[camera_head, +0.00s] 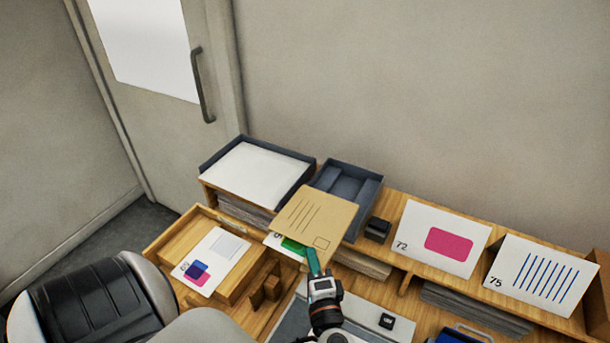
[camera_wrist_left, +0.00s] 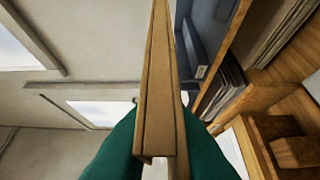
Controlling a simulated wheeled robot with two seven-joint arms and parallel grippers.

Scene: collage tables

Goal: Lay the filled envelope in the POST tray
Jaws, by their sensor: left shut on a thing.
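The brown envelope (camera_head: 318,219), with printed lines and a small box on its face, is held up by its near edge in my left gripper (camera_head: 314,264). In the left wrist view the envelope (camera_wrist_left: 158,90) stands edge-on between the green fingers (camera_wrist_left: 156,145), which are shut on it. An empty dark tray (camera_head: 366,188) sits on the raised shelf just behind the envelope, which overlaps its near left part. A small label on a dark tray shows in the left wrist view, too small to read. My right gripper is out of view.
A dark tray with white paper (camera_head: 258,173) stands left of the empty one. A wooden box (camera_head: 168,243) with a printed card (camera_head: 213,257) lies front left.

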